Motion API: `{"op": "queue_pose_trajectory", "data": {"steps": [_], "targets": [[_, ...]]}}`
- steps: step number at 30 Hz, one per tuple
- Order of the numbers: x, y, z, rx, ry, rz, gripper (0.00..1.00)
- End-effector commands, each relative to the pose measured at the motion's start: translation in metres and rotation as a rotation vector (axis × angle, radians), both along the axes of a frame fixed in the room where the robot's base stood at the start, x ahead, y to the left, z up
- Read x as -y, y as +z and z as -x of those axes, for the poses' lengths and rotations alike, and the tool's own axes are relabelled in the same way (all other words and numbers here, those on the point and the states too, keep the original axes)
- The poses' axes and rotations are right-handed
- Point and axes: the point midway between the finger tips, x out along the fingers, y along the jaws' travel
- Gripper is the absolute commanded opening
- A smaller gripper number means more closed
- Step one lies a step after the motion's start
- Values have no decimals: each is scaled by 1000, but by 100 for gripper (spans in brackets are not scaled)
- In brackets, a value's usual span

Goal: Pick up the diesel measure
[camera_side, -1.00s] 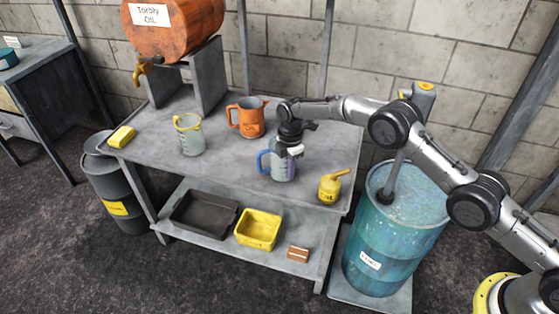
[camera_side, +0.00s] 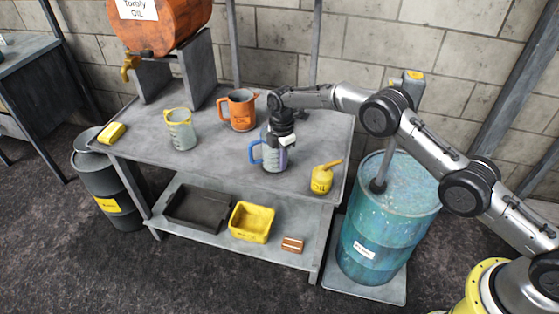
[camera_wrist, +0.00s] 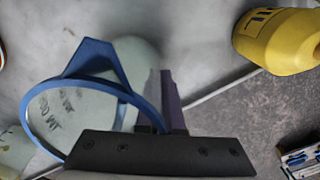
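A clear measure with a blue rim and handle (camera_side: 256,153) stands upright on the bench, its handle to the left. In the wrist view its blue rim (camera_wrist: 97,85) fills the left and middle, with blurred, unreadable lettering inside. My gripper (camera_side: 283,152) points down at this measure's right side, with a purple finger there. The wrist view shows the purple finger (camera_wrist: 168,95) by the rim, but not clearly whether it grips the wall. A yellow-rimmed clear measure (camera_side: 181,132) and an orange jug (camera_side: 240,112) stand further left. I cannot read which is diesel.
A yellow oil can (camera_side: 321,181) stands close on the right, near the bench (camera_side: 220,170) edge. A blue drum (camera_side: 380,225) stands right of the bench. A yellow block (camera_side: 111,133) lies at the far left. Trays are on the lower shelf.

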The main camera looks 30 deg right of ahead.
Motion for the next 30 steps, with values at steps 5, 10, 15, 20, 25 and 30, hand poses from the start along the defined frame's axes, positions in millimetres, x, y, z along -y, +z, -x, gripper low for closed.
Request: {"op": "queue_pose_trajectory", "data": {"steps": [5, 10, 15, 20, 25, 30], "targets": [[0, 23, -2, 5, 0, -1, 0], [2, 39, 10, 1, 0, 0, 0], [6, 55, 23, 2, 0, 0, 0], [10, 77, 41, 3, 0, 0, 0], [17, 95, 69, 1, 0, 0, 0], [24, 108, 98, 1, 0, 0, 0]]}}
